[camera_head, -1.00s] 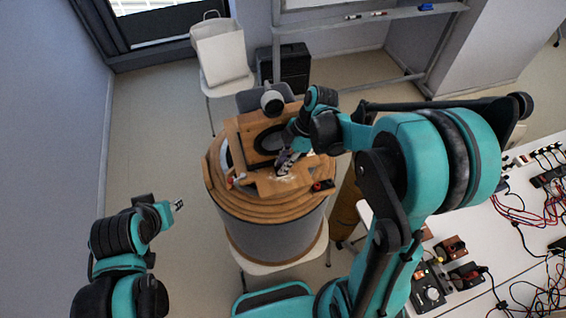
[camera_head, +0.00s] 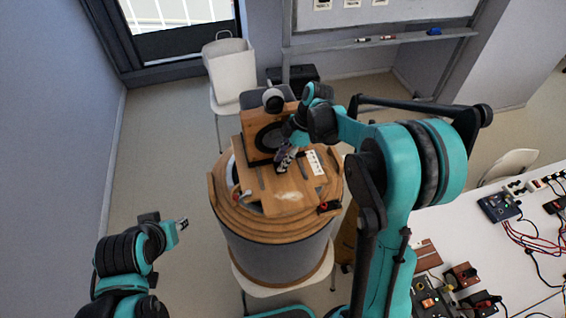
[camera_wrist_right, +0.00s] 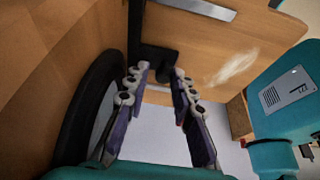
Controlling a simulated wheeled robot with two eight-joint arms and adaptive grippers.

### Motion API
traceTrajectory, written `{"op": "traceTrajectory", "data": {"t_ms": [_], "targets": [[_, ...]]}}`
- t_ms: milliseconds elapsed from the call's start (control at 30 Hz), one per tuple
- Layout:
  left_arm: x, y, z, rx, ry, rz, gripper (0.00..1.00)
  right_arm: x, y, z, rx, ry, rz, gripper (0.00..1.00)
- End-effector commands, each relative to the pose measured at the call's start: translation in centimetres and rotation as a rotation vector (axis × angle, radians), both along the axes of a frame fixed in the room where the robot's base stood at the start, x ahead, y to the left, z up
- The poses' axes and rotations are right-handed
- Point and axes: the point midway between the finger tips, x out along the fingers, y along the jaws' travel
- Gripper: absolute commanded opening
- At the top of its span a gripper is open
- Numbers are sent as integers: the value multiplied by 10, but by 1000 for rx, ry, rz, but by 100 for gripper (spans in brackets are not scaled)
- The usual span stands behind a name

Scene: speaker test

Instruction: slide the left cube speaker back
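One wooden cube speaker (camera_head: 254,129) with a dark round cone stands upright near the back of a round wooden-topped drum (camera_head: 222,205). My right gripper (camera_head: 284,162) is just in front of the speaker's face, near its lower right. In the right wrist view, the speaker's face with its black cone ring (camera_wrist_right: 88,112) fills the left side, beside the right gripper (camera_wrist_right: 161,72). Its fingers are apart, with a dark part (camera_wrist_right: 160,56) beyond the tips; contact is unclear. My left gripper (camera_head: 182,224) is at lower left, away from the drum; its fingers are too small to judge.
A wooden board (camera_head: 262,195) with a white smear lies on the drum before the speaker. A white table (camera_head: 470,240) with wired devices is at right. Open floor (camera_head: 165,170) lies left of the drum.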

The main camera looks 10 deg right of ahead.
Motion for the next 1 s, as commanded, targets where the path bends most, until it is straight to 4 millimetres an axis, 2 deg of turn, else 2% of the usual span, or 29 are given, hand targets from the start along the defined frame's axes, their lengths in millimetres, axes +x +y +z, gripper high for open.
{"op": "traceTrajectory", "data": {"t_ms": [300, 433, 800, 1000], "targets": [[0, 0, 0, 0, 0, 0, 36, -1, 0, 0, 0, 2, 1, 38], [0, 0, 0, 0, 0, 0, 36, -1, -4, 9, 0, 2, 1, 38], [0, 0, 0, 0, 0, 0, 36, 0, -33, 79, 0, 2, -1, 38], [0, 0, 0, 0, 0, 0, 36, 0, -43, 105, 0, 1, 0, 38]]}}
